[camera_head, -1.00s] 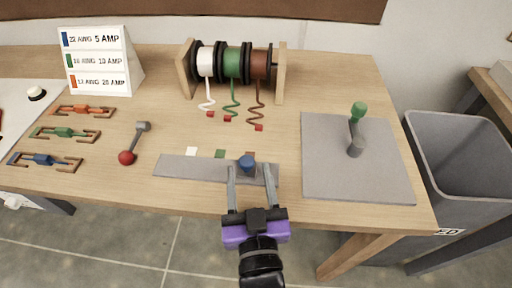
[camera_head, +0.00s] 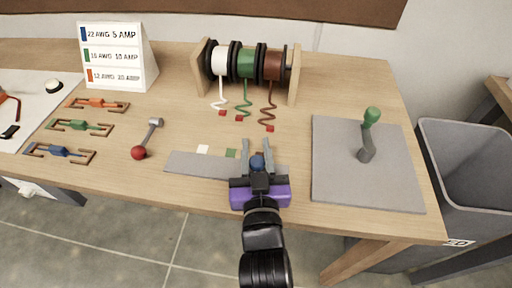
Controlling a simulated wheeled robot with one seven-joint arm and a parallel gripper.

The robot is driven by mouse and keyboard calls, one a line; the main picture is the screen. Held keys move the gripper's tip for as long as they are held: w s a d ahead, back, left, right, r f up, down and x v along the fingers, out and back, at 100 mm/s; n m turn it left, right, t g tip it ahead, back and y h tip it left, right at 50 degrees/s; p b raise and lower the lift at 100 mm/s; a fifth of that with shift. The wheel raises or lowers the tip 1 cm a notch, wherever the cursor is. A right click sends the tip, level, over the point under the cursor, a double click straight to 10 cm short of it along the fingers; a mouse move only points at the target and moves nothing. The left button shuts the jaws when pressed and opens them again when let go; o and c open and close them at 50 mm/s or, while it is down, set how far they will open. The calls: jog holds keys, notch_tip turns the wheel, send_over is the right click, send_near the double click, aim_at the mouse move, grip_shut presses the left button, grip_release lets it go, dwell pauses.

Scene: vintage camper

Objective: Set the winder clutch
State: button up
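A flat grey plate (camera_head: 200,164) lies near the table's front edge, with a white (camera_head: 203,149) and a green square mark (camera_head: 231,153) along its back edge. A blue knob (camera_head: 257,161) stands at the plate's right part; I take it for the clutch, though no label shows. My gripper (camera_head: 257,146) reaches in from the front, its two grey fingers on either side of the knob with gaps visible. The gripper is open. Its body hides the knob's lower part and some of the plate. Behind stands a rack with white, green and brown spools (camera_head: 246,66).
A red-ball lever (camera_head: 139,152) lies left of the plate. A green-topped lever (camera_head: 369,135) stands on a grey panel at right. Wire ends with red tips (camera_head: 239,118) hang behind the plate. Fuse pieces (camera_head: 79,125) and a sign (camera_head: 117,58) are at left, a bin (camera_head: 470,170) at right.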

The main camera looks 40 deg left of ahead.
grip_shut()
dwell(1.1)
